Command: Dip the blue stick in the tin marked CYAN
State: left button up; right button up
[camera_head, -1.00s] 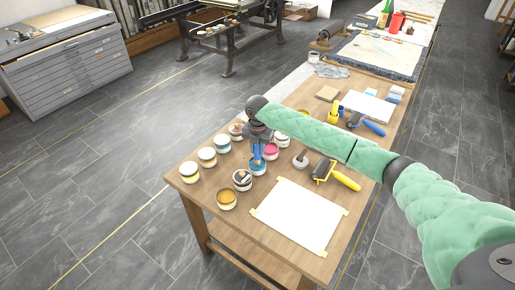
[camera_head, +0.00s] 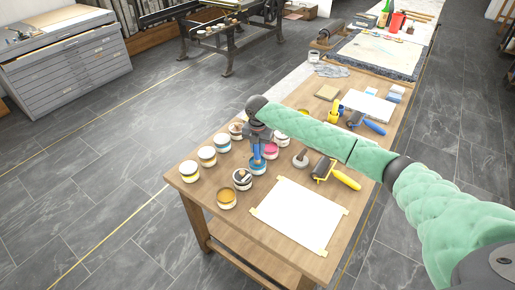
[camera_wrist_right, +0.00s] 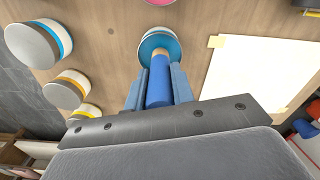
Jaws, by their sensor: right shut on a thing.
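My right gripper (camera_head: 257,151) is shut on the blue stick (camera_wrist_right: 159,84), which points down between its two fingers. In the right wrist view the fingertips (camera_wrist_right: 159,92) flank the stick, and its tan lower end shows over a tin with blue ink (camera_wrist_right: 146,43). In the head view this blue tin (camera_head: 258,170) stands on the table directly under the gripper. The stick's tip overlaps the tin's opening; I cannot tell how deep it is. No label on the tin is readable. My left gripper is not in view.
Several other open tins crowd around, including a pink one (camera_head: 271,151), an ochre one (camera_head: 227,199) and yellow-banded ones (camera_head: 189,172). A white sheet (camera_head: 298,212) is taped to the table's near part. A yellow-handled roller (camera_head: 346,180) lies to the right.

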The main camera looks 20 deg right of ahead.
jog(key=shift+f, duration=0.45)
dwell(0.5)
dwell(1.3)
jog(key=shift+s+f, duration=0.1)
dwell(0.6)
jog(key=shift+p, duration=0.3)
jog(key=shift+r+p, duration=2.75)
jog(key=shift+r, duration=0.85)
